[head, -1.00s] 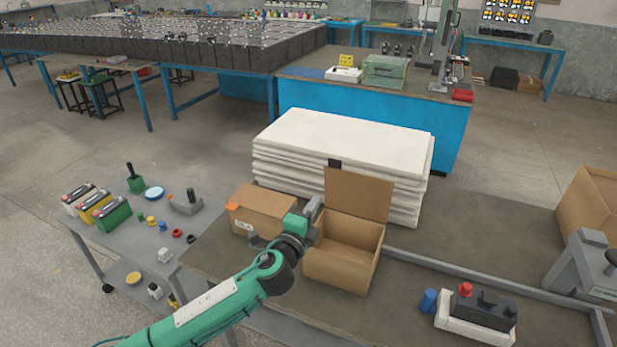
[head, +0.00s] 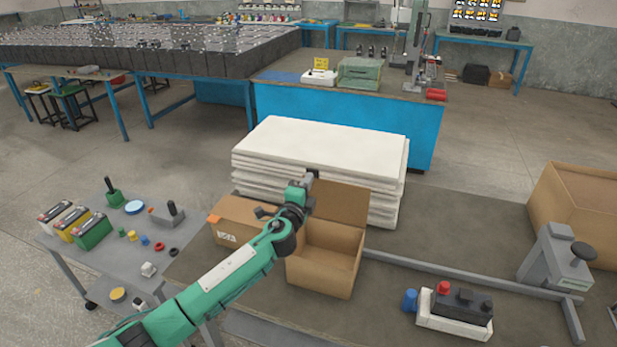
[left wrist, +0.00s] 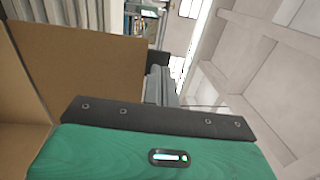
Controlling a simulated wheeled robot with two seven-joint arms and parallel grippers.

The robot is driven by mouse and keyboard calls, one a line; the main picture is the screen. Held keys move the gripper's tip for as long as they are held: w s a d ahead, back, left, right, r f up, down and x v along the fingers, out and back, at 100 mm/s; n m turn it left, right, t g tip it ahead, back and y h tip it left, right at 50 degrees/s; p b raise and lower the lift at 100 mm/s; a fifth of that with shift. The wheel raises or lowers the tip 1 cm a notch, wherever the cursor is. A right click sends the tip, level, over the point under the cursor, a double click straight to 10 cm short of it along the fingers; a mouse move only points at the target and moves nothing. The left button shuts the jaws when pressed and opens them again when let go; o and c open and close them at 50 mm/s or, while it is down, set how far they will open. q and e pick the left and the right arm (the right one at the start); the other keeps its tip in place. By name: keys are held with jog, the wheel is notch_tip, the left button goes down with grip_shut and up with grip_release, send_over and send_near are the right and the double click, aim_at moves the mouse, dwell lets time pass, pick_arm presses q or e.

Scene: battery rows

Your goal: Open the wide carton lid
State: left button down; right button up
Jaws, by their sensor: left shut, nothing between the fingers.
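The open brown carton (head: 325,262) stands on the brown bench mat, its inside visible and empty. The left wrist view shows the lid (left wrist: 85,60) as a brown panel left of the shut fingers (left wrist: 160,85). My right gripper is not in view.
A closed carton (head: 238,222) with orange tape stands left of the open one. A stack of white slabs (head: 320,150) rises behind. A metal rail (head: 430,266) and a black-and-white device (head: 455,310) are to the right. A grey side table (head: 110,250) carries batteries.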

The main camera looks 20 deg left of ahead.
aim_at(312, 171)
pick_arm(q)
jog(key=shift+w, duration=0.5)
jog(key=w+p, duration=0.1)
jog(key=p, duration=0.1)
jog(key=r+g+p, duration=0.1)
jog(key=p, duration=0.1)
jog(key=shift+w+d+r, duration=0.1)
jog(key=shift+w+r, duration=0.05)
jog(key=shift+w, duration=0.25)
jog(key=w, duration=0.1)
jog(key=w+b, duration=0.1)
jog(key=w, duration=0.2)
jog(key=shift+w+d+f+b, duration=0.1)
jog(key=shift+w+f+b, duration=0.15)
jog(key=shift+w+b, duration=0.1)
jog(key=shift+s+r, duration=0.15)
